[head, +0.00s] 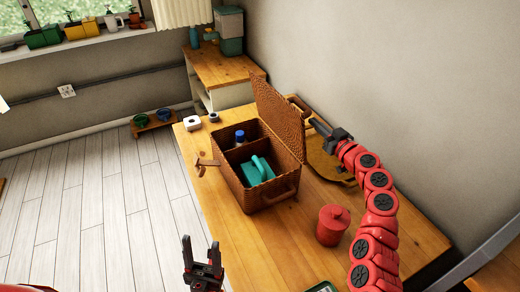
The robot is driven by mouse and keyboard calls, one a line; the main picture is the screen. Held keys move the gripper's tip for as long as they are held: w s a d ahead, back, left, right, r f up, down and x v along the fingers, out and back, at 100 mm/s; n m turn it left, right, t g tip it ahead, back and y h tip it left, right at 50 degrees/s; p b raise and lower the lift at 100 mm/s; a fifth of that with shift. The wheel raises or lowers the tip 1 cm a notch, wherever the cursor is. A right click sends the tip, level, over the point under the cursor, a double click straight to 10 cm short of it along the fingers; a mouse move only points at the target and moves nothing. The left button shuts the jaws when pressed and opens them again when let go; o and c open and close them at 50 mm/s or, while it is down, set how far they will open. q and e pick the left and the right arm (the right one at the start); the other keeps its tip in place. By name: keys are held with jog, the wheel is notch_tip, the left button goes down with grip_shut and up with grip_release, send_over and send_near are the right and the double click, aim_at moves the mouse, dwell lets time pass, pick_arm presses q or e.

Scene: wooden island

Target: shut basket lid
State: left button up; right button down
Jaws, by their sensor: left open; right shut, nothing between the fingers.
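The brown wicker basket (271,195) stands on the wooden island. Its lid (279,114) is open and stands up along the basket's right side. Inside are a blue-capped item (240,136) and a teal object (258,170). My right gripper (318,124) is behind the lid, on its right side, with its fingers pointing left toward the lid. It looks shut and empty; I cannot tell whether it touches the lid. My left gripper (201,250) is open and empty in front of the island's left edge, apart from the basket.
A red lidded jar (333,224) stands right of the basket, near my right arm. A white item (192,123) is at the far left corner. The island's front left is clear.

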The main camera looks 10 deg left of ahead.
aim_at(300, 132)
dwell(0.5)
jog(key=s+a, duration=0.2)
jog(key=shift+a, duration=0.3)
jog(key=shift+s+a+f, duration=0.15)
jog(key=shift+s+a, duration=0.35)
jog(key=shift+a, duration=0.15)
jog(key=shift+s+a+f, duration=0.1)
jog(key=shift+s+a, duration=0.35)
jog(key=shift+a, duration=0.2)
jog(key=shift+b, duration=0.3)
